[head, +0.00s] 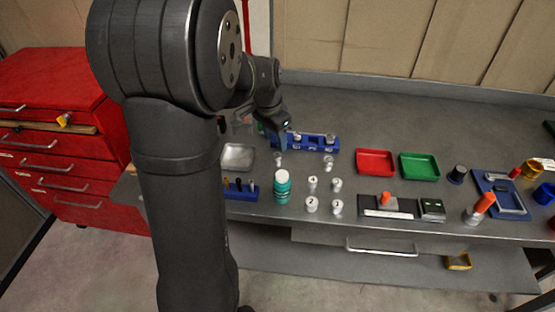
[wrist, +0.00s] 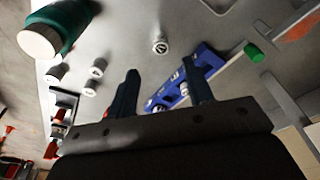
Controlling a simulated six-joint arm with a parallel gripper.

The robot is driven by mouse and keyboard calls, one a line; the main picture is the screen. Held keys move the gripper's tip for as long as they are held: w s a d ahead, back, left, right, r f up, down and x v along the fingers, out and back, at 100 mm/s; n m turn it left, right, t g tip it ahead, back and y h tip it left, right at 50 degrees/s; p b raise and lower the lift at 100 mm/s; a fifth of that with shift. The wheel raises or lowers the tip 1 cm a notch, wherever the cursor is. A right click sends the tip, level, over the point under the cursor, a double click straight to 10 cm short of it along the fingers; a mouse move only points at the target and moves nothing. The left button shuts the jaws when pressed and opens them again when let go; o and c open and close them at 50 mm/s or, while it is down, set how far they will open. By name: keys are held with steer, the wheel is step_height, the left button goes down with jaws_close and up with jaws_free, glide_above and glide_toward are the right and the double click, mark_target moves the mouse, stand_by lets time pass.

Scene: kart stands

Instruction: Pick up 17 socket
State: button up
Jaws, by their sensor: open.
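Several silver sockets stand upright on the grey bench; their numbers are too small to read, so I cannot tell which is 17. One socket (head: 278,159) stands alone left of the blue rack (head: 318,142); it also shows in the wrist view (wrist: 160,46), ahead of my fingers. Other sockets (head: 313,183) stand in a group nearer the front edge. The blue rack, also in the wrist view (wrist: 211,60), holds several sockets. My gripper (wrist: 160,80) is open, with nothing between its fingers. In the head view my arm partly hides it.
A teal bottle with a white cap (head: 282,188) stands between the lone socket and the front edge. A metal tray (head: 238,157) lies left, red (head: 375,162) and green (head: 420,166) trays right. A blue bit holder (head: 241,195) sits near the front edge.

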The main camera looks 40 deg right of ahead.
mark_target(278, 155)
steer(key=shift+w+d+f, duration=0.1)
steer(key=shift+d+f, duration=0.05)
steer(key=shift+f, duration=0.95)
steer(key=shift+d+f, duration=0.15)
steer(key=shift+f, duration=0.95)
steer(key=shift+w+d+f, duration=0.1)
steer(key=shift+d+f, duration=0.05)
steer(key=shift+f, duration=0.95)
jaws_close()
